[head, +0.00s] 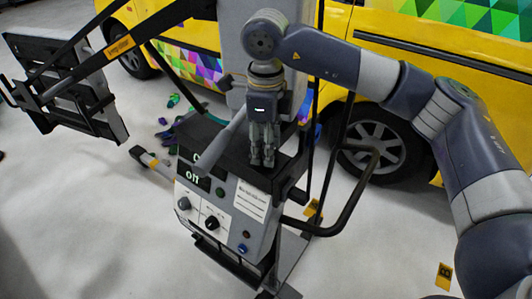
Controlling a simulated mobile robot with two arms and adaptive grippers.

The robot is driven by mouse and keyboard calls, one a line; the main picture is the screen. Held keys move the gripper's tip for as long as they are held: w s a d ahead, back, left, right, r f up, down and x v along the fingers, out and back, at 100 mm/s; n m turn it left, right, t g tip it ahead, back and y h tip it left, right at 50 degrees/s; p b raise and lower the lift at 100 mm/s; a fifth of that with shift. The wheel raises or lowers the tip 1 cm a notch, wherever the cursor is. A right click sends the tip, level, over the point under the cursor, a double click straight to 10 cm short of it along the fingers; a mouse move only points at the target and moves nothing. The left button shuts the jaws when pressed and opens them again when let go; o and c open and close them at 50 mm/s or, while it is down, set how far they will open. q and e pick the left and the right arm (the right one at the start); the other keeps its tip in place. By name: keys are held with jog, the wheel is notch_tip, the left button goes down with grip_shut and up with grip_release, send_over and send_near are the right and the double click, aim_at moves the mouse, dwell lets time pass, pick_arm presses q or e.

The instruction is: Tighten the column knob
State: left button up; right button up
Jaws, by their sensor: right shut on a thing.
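My right gripper (263,160) points down just above the dark top of the control box (222,200), in front of the grey column (236,45). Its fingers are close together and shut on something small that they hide. This is likely the column knob, but I cannot see its shape. A grey bar (218,140) slants down to the left beside the gripper. My left gripper is not in view.
A yellow van (400,30) with coloured triangles stands behind. A black handle bar (345,205) loops out on the right of the box. A dark panel on an arm (75,80) hangs at left. Yellow markers (444,277) stand on the pale floor, which is open at lower left.

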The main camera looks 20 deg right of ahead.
jog(key=m+b, duration=0.2)
jog(key=m, duration=0.2)
jog(key=shift+f+m+b, duration=0.1)
jog(key=shift+m+b, duration=0.2)
jog(key=shift+b, duration=0.1)
jog(key=m+b, duration=0.1)
jog(key=m, duration=0.3)
jog(key=shift+b, duration=0.35)
jog(key=shift+w+r+m, duration=0.1)
jog(key=shift+r+m, duration=0.15)
jog(key=shift+m, duration=0.05)
jog(key=o, duration=0.8)
jog(key=shift+f, duration=0.1)
notch_tip(320, 180, up, 12)
jog(key=shift+r, duration=0.1)
